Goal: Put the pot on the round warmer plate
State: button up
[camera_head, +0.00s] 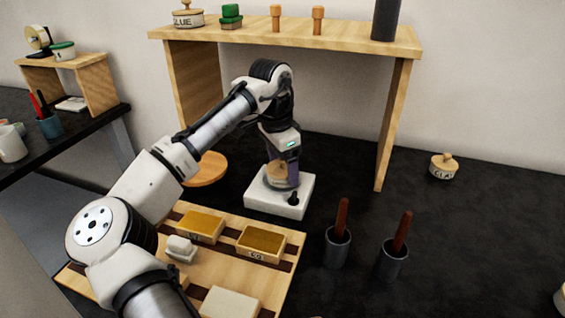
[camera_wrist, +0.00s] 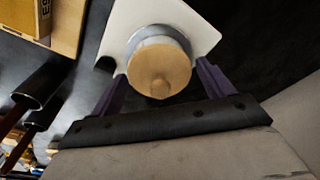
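The pot (camera_head: 277,176), pale with a round wooden lid and knob, is at the white square warmer (camera_head: 262,203), over its middle. The round plate is hidden beneath it, and I cannot tell whether the pot rests fully on it. In the wrist view the pot (camera_wrist: 159,68) appears upright, with the white warmer (camera_wrist: 190,22) around it. My gripper (camera_head: 281,170) points down at the pot. Its purple fingers (camera_wrist: 161,72) stand on either side, with narrow gaps showing beside the lid, so it looks open.
A round wooden disc (camera_head: 207,170) lies left of the warmer. A wooden tray (camera_head: 225,250) with boxes is in front. Two dark cups (camera_head: 337,248) (camera_head: 391,261) with handles stand right. A wooden shelf (camera_head: 345,38) rises behind. Another glue pot (camera_head: 443,168) sits far right.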

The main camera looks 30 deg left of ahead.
aim_at(277, 169)
jog(key=shift+o, duration=0.3)
notch_tip(277, 169, up, 12)
jog(key=s, duration=0.1)
jog(key=shift+s+a, duration=0.15)
jog(key=shift+a, duration=0.2)
jog(key=shift+r, duration=0.1)
jog(key=shift+c, duration=0.4)
dwell(1.5)
